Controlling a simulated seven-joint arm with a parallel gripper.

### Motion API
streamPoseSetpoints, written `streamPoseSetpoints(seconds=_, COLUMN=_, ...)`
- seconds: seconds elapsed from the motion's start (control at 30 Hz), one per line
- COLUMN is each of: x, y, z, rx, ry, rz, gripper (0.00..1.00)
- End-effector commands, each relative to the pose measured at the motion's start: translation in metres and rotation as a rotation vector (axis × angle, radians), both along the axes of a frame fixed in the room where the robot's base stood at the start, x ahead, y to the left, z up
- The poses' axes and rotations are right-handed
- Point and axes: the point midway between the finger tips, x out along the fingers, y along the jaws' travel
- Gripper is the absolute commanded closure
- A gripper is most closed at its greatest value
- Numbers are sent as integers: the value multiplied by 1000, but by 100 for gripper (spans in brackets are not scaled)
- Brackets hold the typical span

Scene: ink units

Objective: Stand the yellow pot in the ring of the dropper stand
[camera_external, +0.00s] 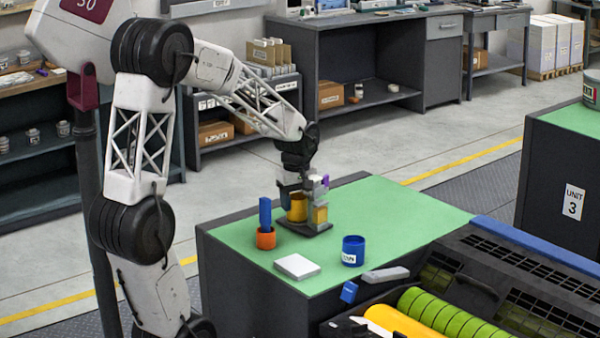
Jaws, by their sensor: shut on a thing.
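The yellow pot (297,210) is at the left of the green-topped bench, under my gripper (295,192). My gripper points down and is shut on the pot's upper part; the fingertips are small and partly hidden. The dropper stand has a dark flat base (310,231) and a grey upright part just right of the pot, with a yellow block (320,216) and a purple piece (326,181) on it. The pot looks upright and is over or on the stand's base. The ring is hidden, so I cannot tell whether the pot is inside it.
An orange pot (265,239) with a blue block (265,211) stands left of the stand. A white slab (297,266) and a blue pot (353,250) are in front. A grey piece (386,275) lies near the printing machine (470,290). The green top (400,205) to the right is clear.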

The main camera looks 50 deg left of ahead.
Motion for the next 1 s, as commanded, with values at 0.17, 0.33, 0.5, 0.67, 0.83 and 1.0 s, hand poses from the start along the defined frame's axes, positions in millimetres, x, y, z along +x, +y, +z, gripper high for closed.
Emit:
streamPoseSetpoints(seconds=0.17, x=0, y=0, z=-3, rx=0, ry=1, rz=0, gripper=36)
streamPoseSetpoints(seconds=0.33, x=0, y=0, z=-3, rx=0, ry=0, rz=0, gripper=18)
streamPoseSetpoints(seconds=0.5, x=0, y=0, z=-2, rx=0, ry=0, rz=0, gripper=18)
streamPoseSetpoints(seconds=0.67, x=0, y=0, z=0, rx=0, ry=0, rz=0, gripper=18)
streamPoseSetpoints(seconds=0.83, x=0, y=0, z=10, rx=1, ry=-2, rz=0, gripper=18)
streamPoseSetpoints(seconds=1.0, x=0, y=0, z=29, rx=1, ry=-2, rz=0, gripper=18)
